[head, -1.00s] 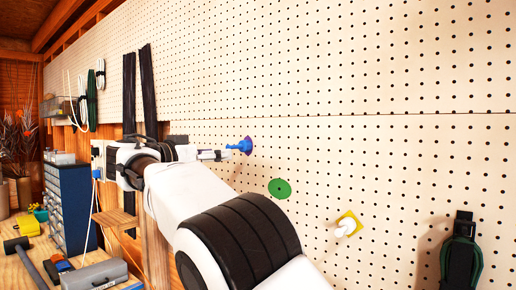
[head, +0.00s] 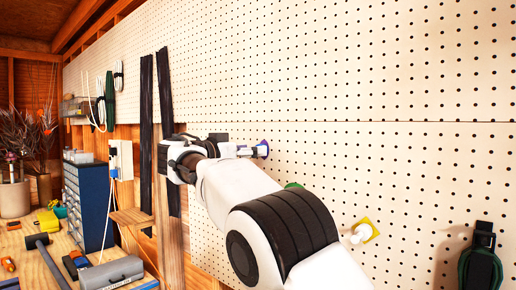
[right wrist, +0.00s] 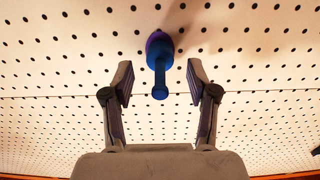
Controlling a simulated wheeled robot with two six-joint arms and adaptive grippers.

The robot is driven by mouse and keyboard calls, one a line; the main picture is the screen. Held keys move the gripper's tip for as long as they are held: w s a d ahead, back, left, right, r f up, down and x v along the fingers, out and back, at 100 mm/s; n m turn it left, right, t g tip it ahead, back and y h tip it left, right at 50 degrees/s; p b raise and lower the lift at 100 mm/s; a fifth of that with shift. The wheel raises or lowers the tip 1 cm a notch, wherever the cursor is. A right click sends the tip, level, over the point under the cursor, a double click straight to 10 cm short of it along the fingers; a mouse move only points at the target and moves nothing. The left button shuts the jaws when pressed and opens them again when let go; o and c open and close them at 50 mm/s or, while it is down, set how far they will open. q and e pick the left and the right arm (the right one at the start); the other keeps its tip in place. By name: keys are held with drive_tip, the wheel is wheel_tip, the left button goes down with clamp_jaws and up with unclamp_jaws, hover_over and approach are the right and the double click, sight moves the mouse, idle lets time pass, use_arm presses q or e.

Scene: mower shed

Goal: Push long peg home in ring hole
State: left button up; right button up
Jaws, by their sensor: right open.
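The blue peg (right wrist: 160,75) sticks out of the pegboard at a purple ring mark (right wrist: 157,42); a good part of its shaft, with a knob end, stands clear of the board. In the head view the purple mark (head: 264,147) shows just beyond my right fingertips, with the peg mostly hidden. My right gripper (head: 246,151) is open. In the right wrist view its fingers (right wrist: 160,80) stand on either side of the peg, with gaps on both sides. My left gripper is not in view.
A green disc (head: 293,185) is mostly hidden behind my right arm. A yellow square (head: 372,225) with a white peg (head: 360,235) sits lower right on the pegboard (head: 400,80). A dark strapped item (head: 481,262) hangs far right. A workbench with a blue drawer cabinet (head: 88,205) stands left.

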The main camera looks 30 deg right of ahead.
drive_tip(key=shift+x, duration=1.5)
drive_tip(key=shift+a+f, duration=0.1)
drive_tip(key=shift+a, duration=0.05)
drive_tip(key=shift+s+a, duration=0.1)
drive_tip(key=shift+f, duration=0.1)
drive_tip(key=shift+b, duration=0.35)
clamp_jaws()
drive_tip(key=shift+a, duration=0.15)
